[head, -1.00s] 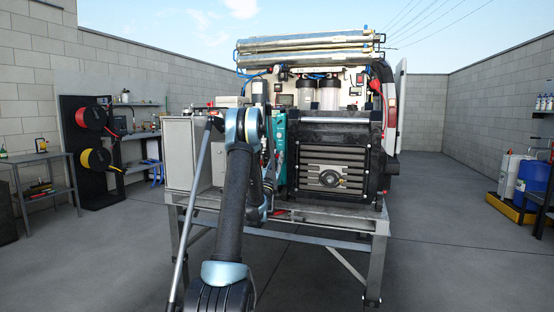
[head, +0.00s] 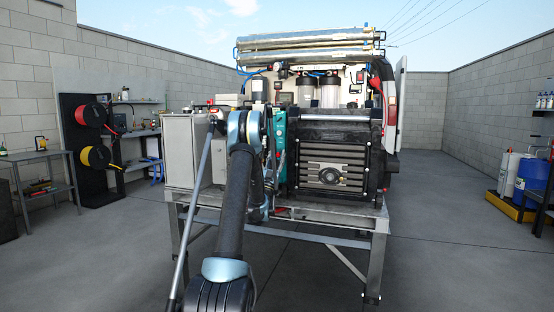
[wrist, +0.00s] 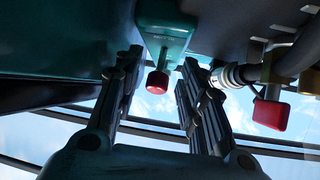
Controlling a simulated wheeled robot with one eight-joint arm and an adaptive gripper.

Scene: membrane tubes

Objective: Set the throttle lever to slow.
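In the wrist view, a short lever with a red knob (wrist: 157,83) hangs from a teal housing (wrist: 165,28). I take it for the throttle lever, but no label or slow mark is readable. My gripper (wrist: 156,76) is open, with one dark finger on each side of the red knob. Gaps show on both sides, so the fingers do not appear closed on it. In the head view, a teal panel (head: 279,133) stands left of the black machine (head: 335,160). My arm hides the gripper and the lever there.
A red handle (wrist: 271,114) and a hose with a metal fitting (wrist: 228,76) are close to the right finger. A grey cabinet (head: 184,150) stands left of my arm on the metal bench (head: 340,205).

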